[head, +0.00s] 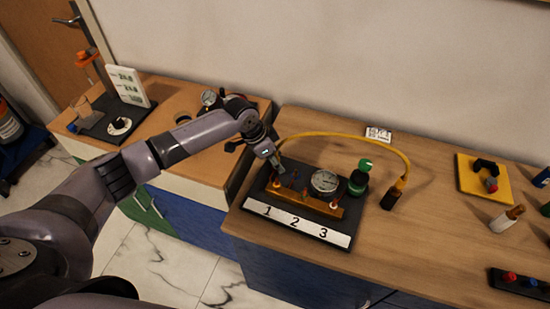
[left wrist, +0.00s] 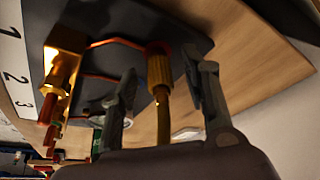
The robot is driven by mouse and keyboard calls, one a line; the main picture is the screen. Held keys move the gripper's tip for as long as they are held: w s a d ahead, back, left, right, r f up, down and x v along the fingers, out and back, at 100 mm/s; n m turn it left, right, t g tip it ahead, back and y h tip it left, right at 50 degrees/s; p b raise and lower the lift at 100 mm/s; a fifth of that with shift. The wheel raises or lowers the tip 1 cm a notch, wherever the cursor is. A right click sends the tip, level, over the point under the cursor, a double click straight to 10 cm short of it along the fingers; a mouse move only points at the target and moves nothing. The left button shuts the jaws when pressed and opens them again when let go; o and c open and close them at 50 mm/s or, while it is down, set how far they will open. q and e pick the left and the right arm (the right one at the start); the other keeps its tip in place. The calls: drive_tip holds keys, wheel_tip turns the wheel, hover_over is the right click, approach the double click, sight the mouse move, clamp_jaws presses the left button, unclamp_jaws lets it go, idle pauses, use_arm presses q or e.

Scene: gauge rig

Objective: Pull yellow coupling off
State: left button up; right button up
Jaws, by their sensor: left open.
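The yellow coupling (left wrist: 158,66) shows in the left wrist view as a ribbed brass-yellow collar at the end of a yellow hose (left wrist: 163,118). It sits at the edge of the dark rig board (left wrist: 190,25). My left gripper (left wrist: 161,64) is open, with one finger on each side of the coupling and hose and visible gaps to both. In the head view my left gripper (head: 276,166) points down at the rig's back left and hides the coupling. The yellow hose (head: 345,136) arches from there to the right. My right gripper is in neither view.
On the rig board (head: 262,196) stand a brass manifold (head: 300,203), a round gauge (head: 325,181) and a green-capped bottle (head: 359,180). The hose's other end meets a dark block (head: 391,200). A yellow plate (head: 500,192) lies further right. Bare wood lies between.

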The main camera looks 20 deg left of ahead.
use_arm(q)
drive_tip(key=shift+c, duration=0.4)
clamp_jaws()
idle(0.5)
